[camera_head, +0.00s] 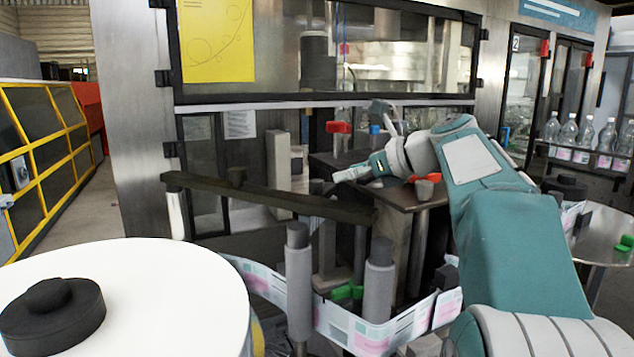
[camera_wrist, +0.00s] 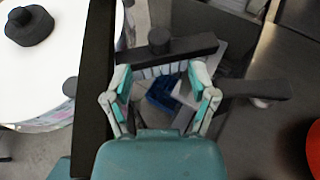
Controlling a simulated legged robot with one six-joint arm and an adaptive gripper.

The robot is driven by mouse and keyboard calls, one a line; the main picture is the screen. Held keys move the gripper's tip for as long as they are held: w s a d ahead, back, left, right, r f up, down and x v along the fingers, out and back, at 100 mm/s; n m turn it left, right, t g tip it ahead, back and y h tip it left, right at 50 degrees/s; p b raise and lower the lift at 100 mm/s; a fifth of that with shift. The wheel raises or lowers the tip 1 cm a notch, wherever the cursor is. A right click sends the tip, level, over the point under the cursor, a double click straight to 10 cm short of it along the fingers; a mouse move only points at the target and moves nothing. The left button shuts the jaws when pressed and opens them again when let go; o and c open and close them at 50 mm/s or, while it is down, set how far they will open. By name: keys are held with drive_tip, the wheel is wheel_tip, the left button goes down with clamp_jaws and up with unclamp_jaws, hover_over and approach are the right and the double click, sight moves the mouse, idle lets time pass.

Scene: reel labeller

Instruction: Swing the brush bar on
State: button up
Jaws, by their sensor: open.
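A dark bar with a round knob on top (camera_wrist: 180,47) lies across the upper middle of the wrist view, with pale strips below it that look like bristles. I take it for the brush bar; I cannot single it out in the head view. My gripper (camera_wrist: 160,75) is open, its two fingers apart on the near side of this bar. Nothing shows held, and I cannot tell whether the fingertips touch it. In the head view my gripper (camera_head: 342,176) points left above the dark machine table (camera_head: 411,193).
A long dark beam (camera_head: 275,199) crosses left of my gripper. A white reel (camera_head: 165,285) with a black hub (camera_head: 52,314) stands at the lower left. Grey rollers (camera_head: 378,285) guide a label web (camera_head: 340,323) in front. A red handle (camera_head: 339,127) stands behind.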

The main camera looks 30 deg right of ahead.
sight(319, 180)
drive_tip(key=x, duration=0.8)
drive_tip(key=shift+r, duration=0.1)
clamp_jaws()
